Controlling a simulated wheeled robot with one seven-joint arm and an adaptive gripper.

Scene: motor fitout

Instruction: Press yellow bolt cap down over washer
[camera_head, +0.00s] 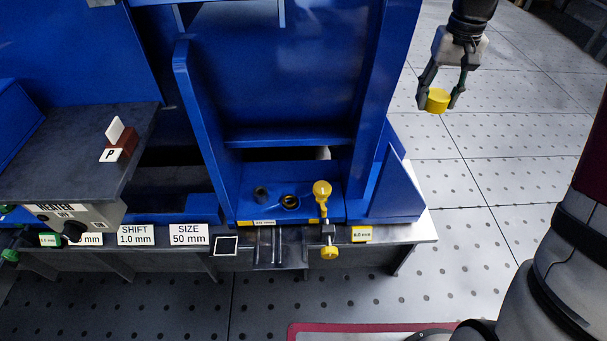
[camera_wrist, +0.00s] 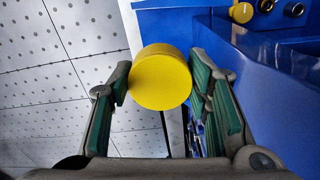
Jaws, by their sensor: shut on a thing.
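The yellow bolt cap (camera_head: 438,101) is a short round cylinder. My gripper (camera_head: 439,103) is shut on it and holds it in the air over the floor, to the right of the blue frame. In the wrist view the cap (camera_wrist: 161,77) sits between the green finger pads, its flat round face toward the camera. I cannot tell which of these is the washer.
The blue frame (camera_head: 396,187) has tall side walls around its base. A yellow knob (camera_head: 330,252) juts out at the bench front, beside a small yellow label (camera_head: 361,234). A heater box (camera_head: 65,217) and a dark plate (camera_head: 60,150) stand at left. Open floor lies to the right.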

